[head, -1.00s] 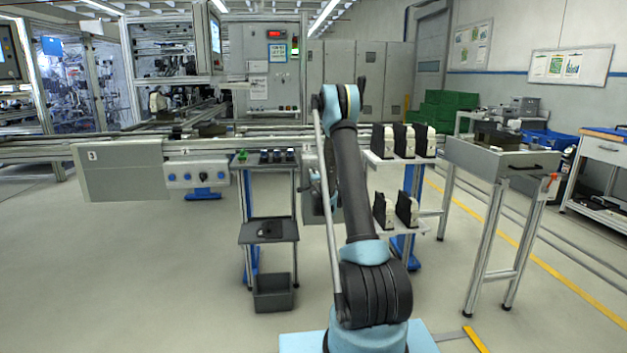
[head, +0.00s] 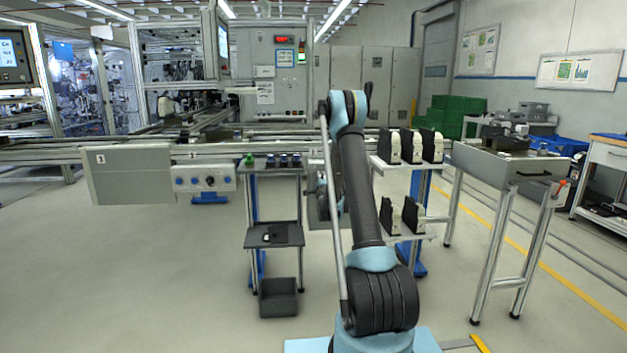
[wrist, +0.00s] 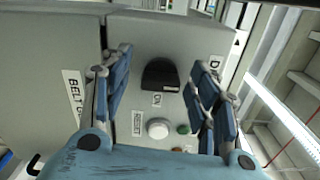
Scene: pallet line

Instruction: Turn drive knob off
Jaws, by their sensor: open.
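In the wrist view, a black rounded knob (wrist: 160,75) sits on a grey panel (wrist: 140,35), with a small label below it. My gripper (wrist: 163,68) is open. Its blue-padded fingers stand on the left and right of the knob, apart from it, with nothing held. A white round button (wrist: 158,128) and a green button (wrist: 183,129) are on the panel near the palm. The knob's pointer direction is not clear. In the head view my arm hides the gripper and the knob.
A "BELT" label (wrist: 74,98) is on the panel's left part in the wrist view. In the head view, a small shelf cart (head: 273,238) stands left of my arm and a rack with black-and-white parts (head: 405,163) right of it. Floor at the left is clear.

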